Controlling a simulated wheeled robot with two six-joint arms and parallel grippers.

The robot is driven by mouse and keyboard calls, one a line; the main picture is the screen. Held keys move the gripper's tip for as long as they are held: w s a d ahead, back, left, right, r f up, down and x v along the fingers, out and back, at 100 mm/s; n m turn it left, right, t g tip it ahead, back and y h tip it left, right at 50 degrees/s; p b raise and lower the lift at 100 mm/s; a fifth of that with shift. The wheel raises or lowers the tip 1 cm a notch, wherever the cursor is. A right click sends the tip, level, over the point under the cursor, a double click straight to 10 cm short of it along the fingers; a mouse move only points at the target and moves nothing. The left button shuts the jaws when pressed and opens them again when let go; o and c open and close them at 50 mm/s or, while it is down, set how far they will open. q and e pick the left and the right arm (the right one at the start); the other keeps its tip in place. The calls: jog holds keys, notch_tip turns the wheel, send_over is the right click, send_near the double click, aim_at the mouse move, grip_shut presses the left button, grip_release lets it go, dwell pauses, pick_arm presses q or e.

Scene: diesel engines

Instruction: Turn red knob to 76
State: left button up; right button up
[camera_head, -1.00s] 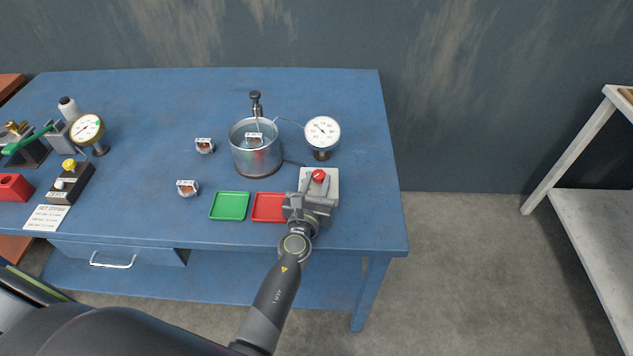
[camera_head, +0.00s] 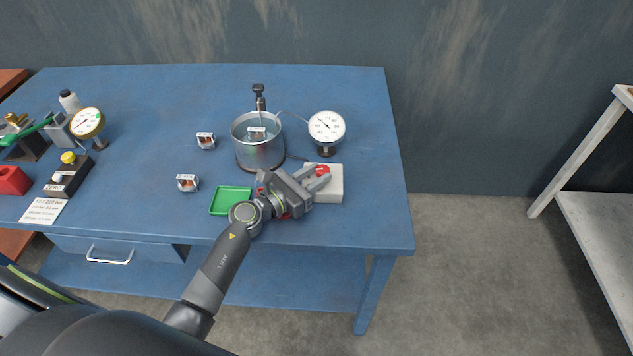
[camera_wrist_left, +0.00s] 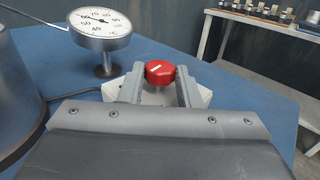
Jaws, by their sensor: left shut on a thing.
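The red knob (camera_head: 323,170) sits on a white box (camera_head: 330,190) near the right end of the blue table. In the left wrist view the red knob (camera_wrist_left: 160,72) shows a white mark on its top, pointing to the left and slightly down. My left gripper (camera_head: 318,176) reaches in from the left and is shut on the knob, with a finger (camera_wrist_left: 133,84) on each side. A round white dial gauge (camera_head: 326,127) stands behind the box; it also shows in the left wrist view (camera_wrist_left: 100,22). My right gripper is not in view.
A metal pot (camera_head: 258,150) stands left of the gauge, joined to it by a thin wire. A green tray (camera_head: 231,199) lies to the left, and a red tray is mostly hidden under my arm. Small labelled blocks (camera_head: 187,182) stand further left.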

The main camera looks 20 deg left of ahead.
pick_arm(q)
jog(key=shift+w+a+m+g+h+b, duration=0.15)
jog(key=shift+m+g+h+b, duration=0.8)
jog(key=shift+h+b, duration=0.3)
jog(key=o, duration=1)
jog(key=shift+c, duration=0.2)
jog(key=b+v, duration=0.2)
jog(key=v, duration=0.5)
jog(key=b+v, duration=0.2)
jog(key=v, duration=0.6)
jog(key=shift+s+a+f+b, duration=0.2)
jog(key=shift+s+a+b, duration=0.05)
jog(key=shift+b, duration=0.05)
jog(key=shift+b+v, duration=0.3)
jog(key=shift+v, duration=0.55)
